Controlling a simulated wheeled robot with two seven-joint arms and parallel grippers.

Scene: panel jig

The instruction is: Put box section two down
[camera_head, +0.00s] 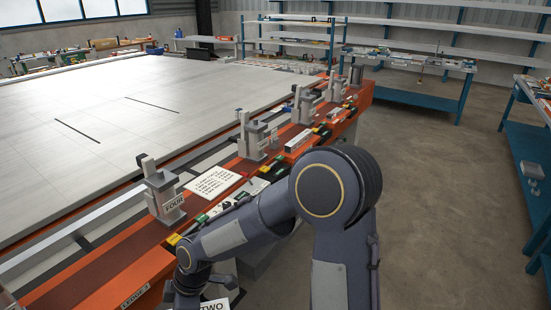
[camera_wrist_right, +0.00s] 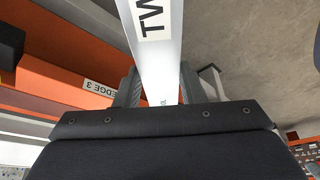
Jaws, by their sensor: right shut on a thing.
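Box section two is a white bar with black lettering; its label reads "TWO" in the head view (camera_head: 215,304), at the bottom edge. In the right wrist view the white bar (camera_wrist_right: 157,62) runs up out of the frame with "TW" readable. My right gripper (camera_wrist_right: 160,88) is shut on it, with a finger on each side. In the head view the right gripper (camera_head: 190,288) is low, beside the orange edge of the jig, and partly cut off. The bar's far ends are out of view. My left gripper is not in view.
Bare concrete floor (camera_head: 430,190) lies to the right.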

